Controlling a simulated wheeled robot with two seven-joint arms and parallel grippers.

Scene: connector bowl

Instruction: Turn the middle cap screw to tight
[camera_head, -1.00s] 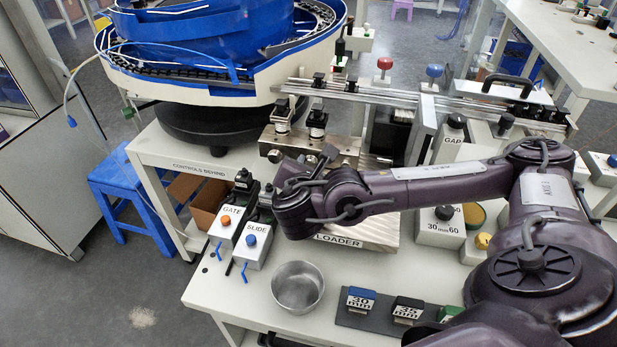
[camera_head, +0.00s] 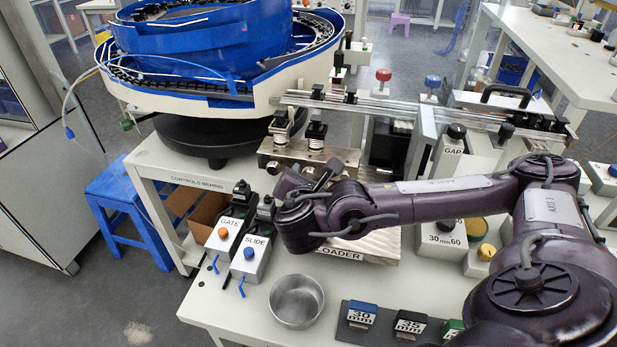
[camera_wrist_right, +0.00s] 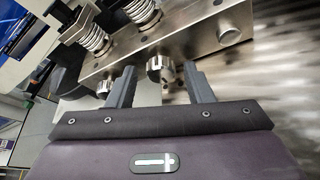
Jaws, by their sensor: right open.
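A metal block (camera_wrist_right: 190,42) carries a row of silver ribbed cap screws on its near face. In the right wrist view, the middle cap screw (camera_wrist_right: 160,68) lies between the two fingers of my right gripper (camera_wrist_right: 160,86). The fingers are open, with a visible gap on both sides of the screw. The right cap screw (camera_wrist_right: 229,29) stands outside the right finger, and the left one (camera_wrist_right: 103,88) is beside the left finger, partly hidden. In the head view, my right gripper (camera_head: 326,170) is at the block (camera_head: 283,152), and the wrist hides the middle screw. My left gripper is out of view.
Spring-topped posts (camera_wrist_right: 95,38) rise from the block. The GATE box (camera_head: 222,238) and SLIDE box (camera_head: 249,262) stand left of my wrist. A metal bowl (camera_head: 297,302) and labelled gauge blocks (camera_head: 362,312) sit in front. The blue feeder bowl (camera_head: 215,45) stands behind.

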